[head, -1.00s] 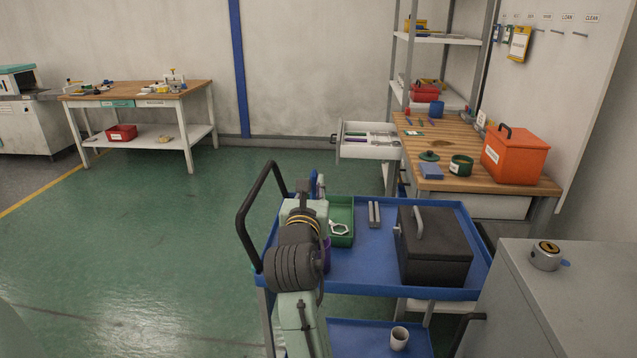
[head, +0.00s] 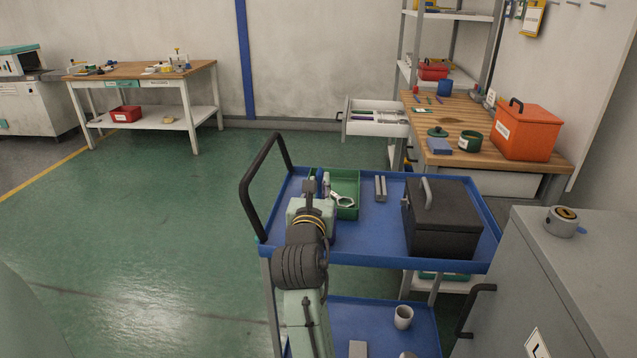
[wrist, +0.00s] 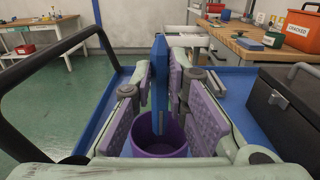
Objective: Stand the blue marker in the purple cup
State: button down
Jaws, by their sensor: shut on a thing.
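The blue marker (wrist: 160,75) stands upright between the purple pads of my gripper (wrist: 165,85) in the wrist view. My gripper is shut on it. The purple cup (wrist: 160,152) is below, on the blue cart, with its mouth facing up. The marker's lower end shows within the cup's mouth; whether it touches the bottom I cannot tell. In the head view my arm hides the cup, and the gripper is mostly hidden too.
The blue cart (head: 380,233) carries a green tray (head: 346,208) with a wrench-like tool, grey bars (head: 380,188) and a black box (head: 440,222). Its black handle (head: 250,190) rises at the left. A grey cabinet (head: 560,270) stands close at the right.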

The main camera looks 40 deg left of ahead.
jog(key=shift+f+b, duration=0.9)
jog(key=shift+f, duration=1.25)
jog(key=c, duration=1.5)
grip_release()
jog(key=v, duration=1.2)
